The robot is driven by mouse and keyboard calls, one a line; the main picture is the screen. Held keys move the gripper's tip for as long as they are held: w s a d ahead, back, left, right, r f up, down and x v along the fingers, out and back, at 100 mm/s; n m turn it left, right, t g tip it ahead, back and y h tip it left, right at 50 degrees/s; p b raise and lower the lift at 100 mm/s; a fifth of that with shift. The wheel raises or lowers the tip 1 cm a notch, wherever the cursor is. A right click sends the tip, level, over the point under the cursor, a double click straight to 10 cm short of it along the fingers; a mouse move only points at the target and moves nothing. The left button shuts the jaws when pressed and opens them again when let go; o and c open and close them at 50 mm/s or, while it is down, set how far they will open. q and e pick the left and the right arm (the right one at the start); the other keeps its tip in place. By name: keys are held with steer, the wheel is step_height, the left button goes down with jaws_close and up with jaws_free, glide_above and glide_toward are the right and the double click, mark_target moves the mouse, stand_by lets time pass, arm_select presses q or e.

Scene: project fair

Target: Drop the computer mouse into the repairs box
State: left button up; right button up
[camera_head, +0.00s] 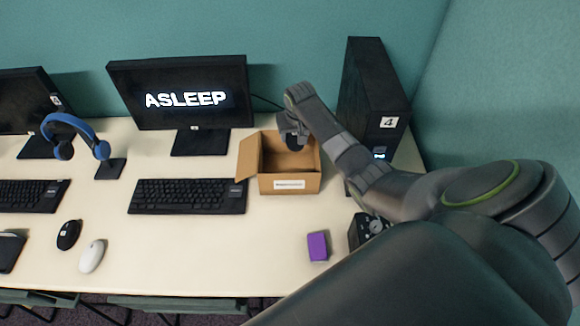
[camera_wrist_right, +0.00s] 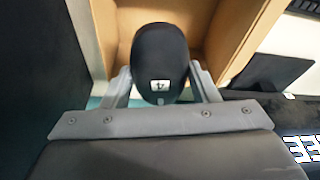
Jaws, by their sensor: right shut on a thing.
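My right gripper (camera_head: 292,136) is over the back part of the box. It is shut on a black computer mouse (camera_wrist_right: 160,58) with a small white number tag, held between the two fingers in the right wrist view. The inside of the box (camera_wrist_right: 215,25) shows behind the mouse there. In the head view the mouse is a small dark shape (camera_head: 294,142), partly hidden by the gripper. My left gripper is not in view.
A monitor reading ASLEEP (camera_head: 185,98) and a keyboard (camera_head: 188,195) are left of the box. A black tower (camera_head: 372,95) stands close on its right. A purple block (camera_head: 317,246), a black mouse (camera_head: 68,235) and a white mouse (camera_head: 92,256) lie nearer.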

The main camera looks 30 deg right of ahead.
steer(key=o, duration=1.1)
steer(key=b+v, duration=0.1)
steer(key=v, duration=1.6)
steer(key=shift+s+r, duration=0.15)
steer(key=shift+r, duration=0.1)
steer(key=shift+a, duration=0.1)
